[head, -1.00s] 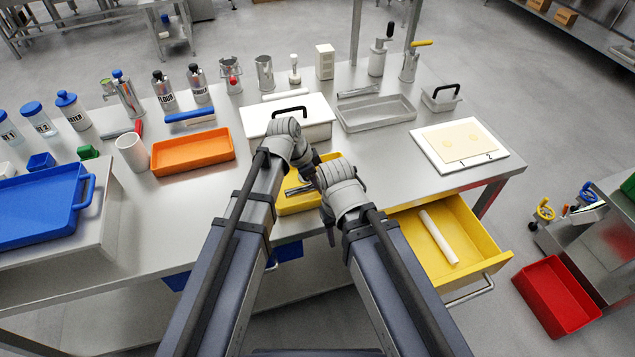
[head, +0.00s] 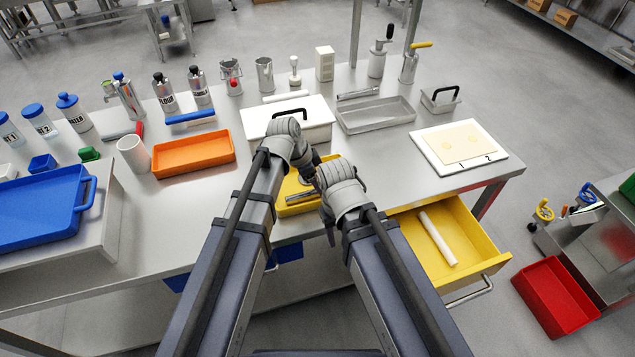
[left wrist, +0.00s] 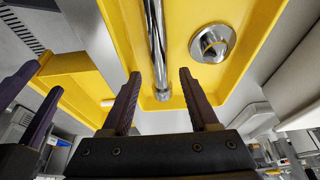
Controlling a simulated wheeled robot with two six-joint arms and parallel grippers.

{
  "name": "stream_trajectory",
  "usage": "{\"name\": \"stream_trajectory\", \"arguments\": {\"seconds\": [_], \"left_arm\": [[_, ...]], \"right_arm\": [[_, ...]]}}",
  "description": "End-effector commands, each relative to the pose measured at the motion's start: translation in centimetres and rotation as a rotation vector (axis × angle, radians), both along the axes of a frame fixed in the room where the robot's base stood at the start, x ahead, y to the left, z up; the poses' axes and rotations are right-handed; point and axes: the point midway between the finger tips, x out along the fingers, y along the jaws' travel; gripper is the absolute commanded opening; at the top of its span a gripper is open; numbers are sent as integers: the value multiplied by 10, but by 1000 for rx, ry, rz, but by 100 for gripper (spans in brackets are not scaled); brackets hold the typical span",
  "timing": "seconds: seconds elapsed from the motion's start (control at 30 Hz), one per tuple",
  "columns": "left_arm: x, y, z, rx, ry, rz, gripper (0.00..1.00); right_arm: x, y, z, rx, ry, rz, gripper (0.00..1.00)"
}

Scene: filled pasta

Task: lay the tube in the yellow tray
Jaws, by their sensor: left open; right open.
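The yellow tray (head: 288,190) stands near the table's front edge, partly hidden by my arms. The shiny metal tube (left wrist: 158,50) lies in the tray, one end close to a wall, in the left wrist view. A round metal piece (left wrist: 212,43) sits beside it in the tray. My left gripper (left wrist: 160,75) is open, one finger on each side of the tube's line, not closed on it. My right gripper (head: 330,232) is at the table's front edge, mostly hidden by its own wrist; its open fingers also show in the left wrist view (left wrist: 25,105).
An open yellow drawer (head: 475,250) holding a white roller (head: 437,238) juts out at the right. A white box with a black handle (head: 310,122) stands behind the tray. An orange tray (head: 193,155) is left, a grey tray (head: 376,115) behind right. Table right of my wrists is clear.

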Motion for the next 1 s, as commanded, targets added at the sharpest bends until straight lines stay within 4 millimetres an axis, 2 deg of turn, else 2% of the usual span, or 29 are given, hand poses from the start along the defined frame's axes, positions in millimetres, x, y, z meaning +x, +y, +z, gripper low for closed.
{"name": "stream_trajectory", "arguments": {"seconds": [0.03,0.63,0.8,1.0], "left_arm": [[-1,1,10,0,0,1,61],[-11,33,100,0,0,1,61],[-13,39,113,0,0,1,61],[-14,41,114,1,3,2,61]], "right_arm": [[0,0,10,0,0,0,50],[0,0,100,0,0,0,50],[0,0,113,0,0,0,50],[0,0,114,0,0,0,50]]}}
